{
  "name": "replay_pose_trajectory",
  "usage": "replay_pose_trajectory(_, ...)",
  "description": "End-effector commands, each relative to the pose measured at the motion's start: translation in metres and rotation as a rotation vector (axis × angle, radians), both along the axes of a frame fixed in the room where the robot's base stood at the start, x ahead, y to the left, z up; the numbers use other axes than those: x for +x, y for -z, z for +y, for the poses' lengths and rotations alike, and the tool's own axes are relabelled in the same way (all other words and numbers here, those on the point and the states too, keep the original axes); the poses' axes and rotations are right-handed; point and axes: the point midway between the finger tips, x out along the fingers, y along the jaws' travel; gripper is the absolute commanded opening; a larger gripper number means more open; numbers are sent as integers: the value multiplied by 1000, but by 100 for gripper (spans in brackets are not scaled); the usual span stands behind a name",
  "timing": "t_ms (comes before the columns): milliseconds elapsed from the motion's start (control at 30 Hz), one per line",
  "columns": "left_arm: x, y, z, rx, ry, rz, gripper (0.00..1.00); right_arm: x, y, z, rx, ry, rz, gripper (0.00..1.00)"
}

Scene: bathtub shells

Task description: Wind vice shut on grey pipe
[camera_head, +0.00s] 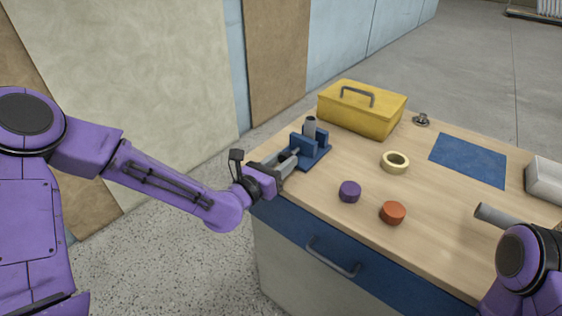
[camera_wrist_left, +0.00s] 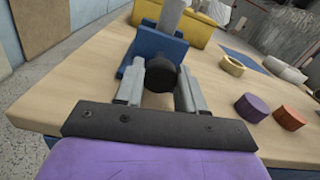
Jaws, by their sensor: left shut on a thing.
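A blue vice (camera_head: 316,153) stands near the far left edge of the workbench. A grey pipe (camera_head: 310,124) stands upright between its jaws; whether the jaws touch it is hard to tell. In the left wrist view the blue vice (camera_wrist_left: 142,48) and the pipe (camera_wrist_left: 170,15) are straight ahead. My left gripper (camera_head: 286,161) reaches the vice's near side. Its fingers are shut on the dark round vice handle (camera_wrist_left: 176,78), one finger on each side. My right gripper is outside the frames; only part of that arm shows at the lower right.
A yellow toolbox (camera_head: 358,110) stands behind the vice. A tape roll (camera_head: 395,161), a purple puck (camera_head: 349,191) and an orange puck (camera_head: 392,212) lie to the right. A blue mat (camera_head: 468,160) and a grey cylinder (camera_head: 494,215) are farther right. The bench front has a drawer handle (camera_head: 332,258).

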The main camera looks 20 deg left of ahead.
Motion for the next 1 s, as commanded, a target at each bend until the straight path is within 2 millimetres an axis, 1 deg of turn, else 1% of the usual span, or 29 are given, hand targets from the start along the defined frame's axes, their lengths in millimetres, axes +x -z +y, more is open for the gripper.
replay_pose_trajectory(267,0,0,0,191,0,-71,9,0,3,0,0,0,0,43)
replay_pose_trajectory(1000,0,1,-2,853,-1,-311,9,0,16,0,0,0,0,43)
